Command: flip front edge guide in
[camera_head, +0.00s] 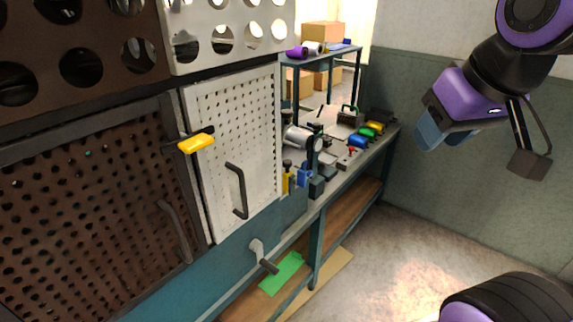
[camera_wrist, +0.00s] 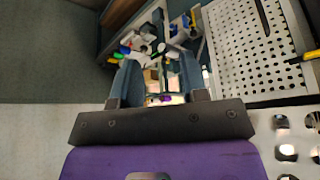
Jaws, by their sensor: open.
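A small machine with a silver cylinder (camera_head: 298,137) stands on the workbench (camera_head: 347,178) in the head view. Blue (camera_head: 304,175) and yellow (camera_head: 286,180) parts sit at its near end. I cannot tell which small part is the front edge guide, or its position. My gripper (camera_head: 432,132) is high at the right of the head view, in the air and well apart from the bench. In the wrist view my gripper (camera_wrist: 159,88) shows two blue-grey fingers spread apart with nothing held between them. The bench shows small beyond them.
A white perforated door (camera_head: 240,140) with a black handle (camera_head: 237,190) and a yellow-handled latch (camera_head: 196,143) stands left of the bench. A crank (camera_head: 262,256) sticks out below. A shelf (camera_head: 325,57) holds boxes above the bench. Open floor (camera_head: 420,255) lies to the right.

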